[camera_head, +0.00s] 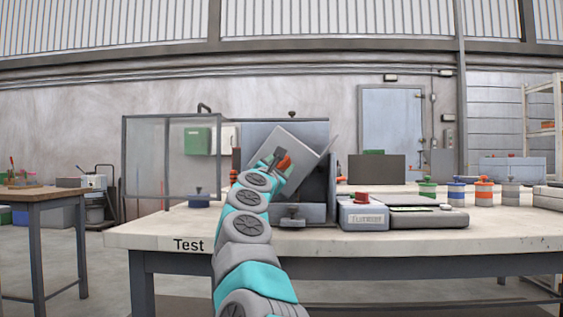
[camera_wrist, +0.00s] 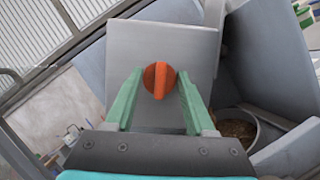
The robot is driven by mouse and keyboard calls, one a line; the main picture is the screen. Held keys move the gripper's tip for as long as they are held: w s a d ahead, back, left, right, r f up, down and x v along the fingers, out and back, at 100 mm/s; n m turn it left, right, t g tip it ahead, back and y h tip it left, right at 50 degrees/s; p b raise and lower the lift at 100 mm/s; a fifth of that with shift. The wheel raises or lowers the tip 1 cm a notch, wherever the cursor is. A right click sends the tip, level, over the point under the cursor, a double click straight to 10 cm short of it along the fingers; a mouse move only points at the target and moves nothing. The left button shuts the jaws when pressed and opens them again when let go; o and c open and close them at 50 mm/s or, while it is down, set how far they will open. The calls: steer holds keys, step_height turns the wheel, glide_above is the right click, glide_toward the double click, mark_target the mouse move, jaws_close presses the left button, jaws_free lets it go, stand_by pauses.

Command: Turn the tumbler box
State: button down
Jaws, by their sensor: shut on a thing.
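The tumbler box (camera_head: 300,138) is a grey box inside a blue-grey housing (camera_head: 292,132) on the table, and it sits tilted. Its flat grey face shows in the wrist view (camera_wrist: 185,45), with an orange knob (camera_wrist: 159,80) in the middle. My gripper (camera_wrist: 158,84) has its green fingers on either side of this knob and is shut on it. In the head view the orange knob (camera_head: 284,160) shows at my arm's end, and my arm hides part of the box and housing.
A clear panel guard (camera_head: 150,160) stands open at the left of the housing. A labelled device (camera_head: 363,216) with a red top stands to the right, with several coloured spools (camera_head: 484,191) beyond. In the wrist view, a round container of pellets (camera_wrist: 235,128) lies right of the fingers.

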steer(key=shift+r+m, duration=0.15)
steer(key=shift+m, duration=0.25)
steer(key=shift+c, duration=1.2)
jaws_free()
